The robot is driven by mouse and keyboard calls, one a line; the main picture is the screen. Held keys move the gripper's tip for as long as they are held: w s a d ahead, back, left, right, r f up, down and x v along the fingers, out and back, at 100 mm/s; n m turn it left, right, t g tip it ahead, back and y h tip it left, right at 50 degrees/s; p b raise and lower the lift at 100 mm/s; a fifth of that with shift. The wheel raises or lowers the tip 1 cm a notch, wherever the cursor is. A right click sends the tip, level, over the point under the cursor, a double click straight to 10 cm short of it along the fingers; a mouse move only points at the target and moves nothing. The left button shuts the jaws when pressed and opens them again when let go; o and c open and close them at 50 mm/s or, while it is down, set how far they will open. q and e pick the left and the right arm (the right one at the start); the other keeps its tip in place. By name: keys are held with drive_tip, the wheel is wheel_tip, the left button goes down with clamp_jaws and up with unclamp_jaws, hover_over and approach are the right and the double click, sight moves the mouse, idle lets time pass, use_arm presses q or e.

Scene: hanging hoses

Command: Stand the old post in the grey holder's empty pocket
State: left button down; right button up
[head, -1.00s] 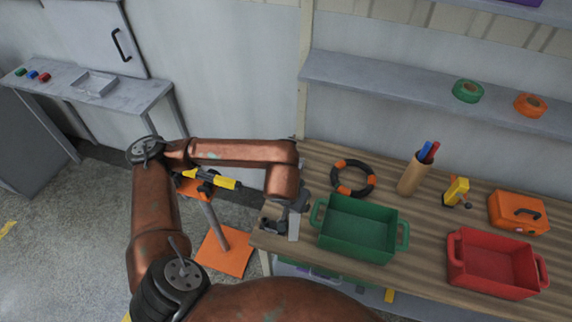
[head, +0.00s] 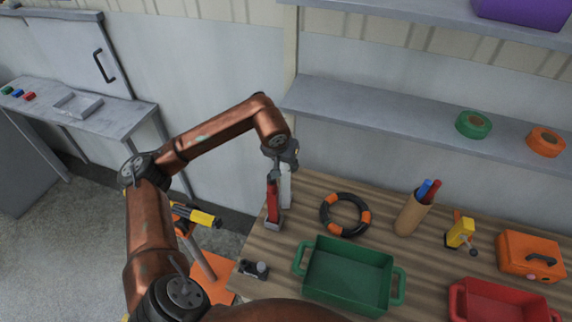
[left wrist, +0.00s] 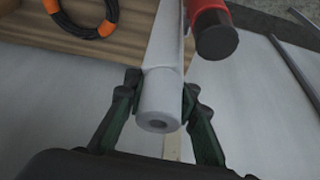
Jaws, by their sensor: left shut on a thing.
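My left gripper (head: 284,162) is shut on the old post (head: 287,186), a pale grey-white rod held near its upper end and roughly upright. In the left wrist view the jaws (left wrist: 158,103) are around the post (left wrist: 159,82), whose hollow end faces the camera. A red post (head: 272,198) stands close beside it, in what looks like the grey holder (head: 272,226) at the table's left edge. The red post's dark cap shows in the left wrist view (left wrist: 217,40). The post's lower end is by the holder; I cannot tell whether it is inside a pocket. My right gripper is out of view.
A small dark fixture (head: 254,269) sits at the table's front left. A black-and-orange ring (head: 326,211), a green tray (head: 302,259) and a brown cup (head: 411,215) with pens stand to the right. An orange stand (head: 202,262) is left of the table.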

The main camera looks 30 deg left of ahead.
use_arm(q)
drive_tip(key=w+a, duration=0.5)
drive_tip(key=w, duration=0.1)
wheel_tip(320, 180, down, 7)
drive_tip(key=shift+s+d+p, duration=0.2)
drive_tip(key=shift+d+p, duration=0.1)
drive_tip(key=shift+p, duration=0.1)
drive_tip(key=c, duration=2.2)
unclamp_jaws()
drive_tip(key=shift+f, duration=0.2)
drive_tip(key=o, duration=0.7)
drive_tip(key=shift+r, duration=0.1)
drive_tip(key=shift+c, duration=0.2)
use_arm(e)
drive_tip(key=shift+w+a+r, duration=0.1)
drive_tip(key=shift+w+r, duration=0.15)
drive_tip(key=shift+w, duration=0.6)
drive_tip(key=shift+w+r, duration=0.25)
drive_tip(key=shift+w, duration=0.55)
